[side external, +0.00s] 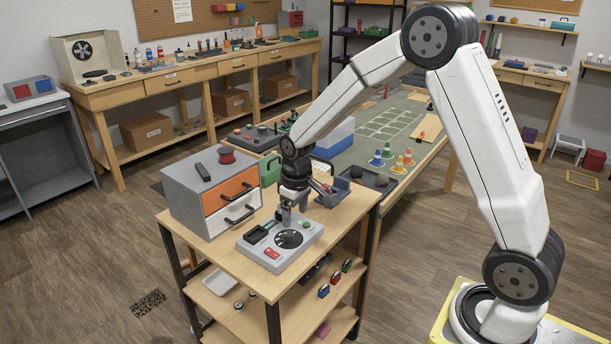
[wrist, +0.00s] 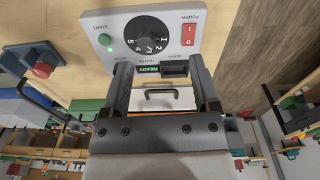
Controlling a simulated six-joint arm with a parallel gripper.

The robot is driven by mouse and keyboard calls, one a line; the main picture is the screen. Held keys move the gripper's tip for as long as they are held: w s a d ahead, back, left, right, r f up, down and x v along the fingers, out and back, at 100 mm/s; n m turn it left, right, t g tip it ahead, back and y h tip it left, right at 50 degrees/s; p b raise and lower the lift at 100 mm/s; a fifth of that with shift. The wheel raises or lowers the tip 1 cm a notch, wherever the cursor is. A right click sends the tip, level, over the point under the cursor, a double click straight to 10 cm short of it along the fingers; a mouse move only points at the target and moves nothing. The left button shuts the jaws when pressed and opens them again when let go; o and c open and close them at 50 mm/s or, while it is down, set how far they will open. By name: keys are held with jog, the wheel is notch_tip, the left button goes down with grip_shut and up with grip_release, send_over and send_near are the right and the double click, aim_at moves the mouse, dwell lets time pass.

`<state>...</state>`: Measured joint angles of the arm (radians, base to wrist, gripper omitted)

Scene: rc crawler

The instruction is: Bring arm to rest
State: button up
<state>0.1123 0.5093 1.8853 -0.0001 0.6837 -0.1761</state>
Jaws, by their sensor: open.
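My gripper (side external: 291,218) points down just above the grey control box (side external: 265,262) on the wooden cart top; I cannot tell whether it touches the box. In the wrist view its two dark fingers (wrist: 162,72) are spread apart with nothing held between them. The control box also shows there (wrist: 115,25), with a numbered black dial (wrist: 148,33), a red power switch (wrist: 189,35), a green start button (wrist: 104,40) and a small lit display (wrist: 149,69) reading READY. My arm is bent, reaching over from the right.
A grey drawer unit (side external: 186,205) with an orange and a white drawer stands left of the box. A green-topped table (side external: 350,153) with cones and trays lies behind. The cart's front corner (side external: 262,292) is bare.

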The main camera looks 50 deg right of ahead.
jog(key=s+a+r+t, duration=0.1)
jog(key=s+a, duration=0.1)
jog(key=s, duration=0.6)
jog(key=s+a+r, duration=0.1)
jog(key=s+a, duration=0.2)
jog(key=s, duration=0.5)
jog(key=shift+m+t, duration=0.4)
